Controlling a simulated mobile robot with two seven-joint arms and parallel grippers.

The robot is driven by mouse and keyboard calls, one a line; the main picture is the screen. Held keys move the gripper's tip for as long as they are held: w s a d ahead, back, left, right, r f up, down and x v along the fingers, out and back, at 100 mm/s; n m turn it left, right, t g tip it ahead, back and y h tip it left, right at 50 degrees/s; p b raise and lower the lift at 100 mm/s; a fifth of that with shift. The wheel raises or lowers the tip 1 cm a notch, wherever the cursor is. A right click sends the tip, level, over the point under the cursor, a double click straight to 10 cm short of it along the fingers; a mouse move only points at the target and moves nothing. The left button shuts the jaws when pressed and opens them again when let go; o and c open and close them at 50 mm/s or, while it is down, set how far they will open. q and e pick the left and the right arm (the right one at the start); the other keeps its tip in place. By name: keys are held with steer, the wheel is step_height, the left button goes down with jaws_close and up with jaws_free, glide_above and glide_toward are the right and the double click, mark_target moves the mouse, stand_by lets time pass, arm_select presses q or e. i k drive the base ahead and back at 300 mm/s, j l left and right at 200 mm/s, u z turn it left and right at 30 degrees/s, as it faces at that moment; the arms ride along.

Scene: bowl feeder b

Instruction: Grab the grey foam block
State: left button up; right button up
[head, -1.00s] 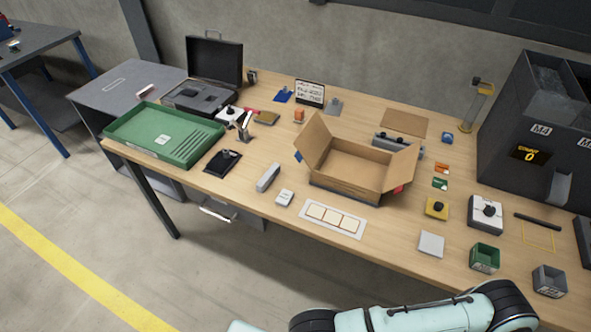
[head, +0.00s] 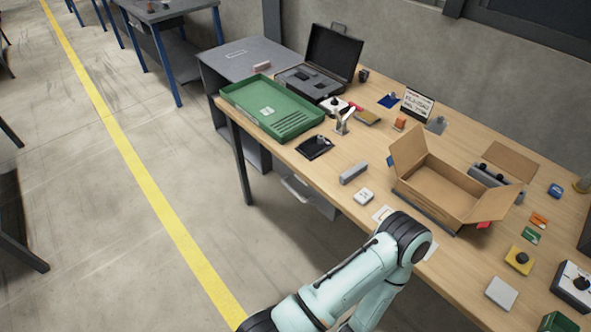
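A grey oblong block (head: 353,173), which looks like the grey foam block, lies on the wooden table near its front edge. It is left of the open cardboard box (head: 442,190) and just behind a small white box (head: 363,197). A flat light grey square (head: 501,293) lies farther right; I cannot tell its material. A pale green arm of mine reaches in from the bottom, its bent joint over the table's front edge. Neither gripper shows in the head view. The arm hides part of the white card strip (head: 382,214).
A green tray (head: 270,108) and an open black case (head: 320,68) stand at the left end. A black pouch (head: 315,147) lies left of the block. The open cardboard box stands close on the right.

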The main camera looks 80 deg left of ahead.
mark_target(351, 175)
steer(key=u, duration=1.8)
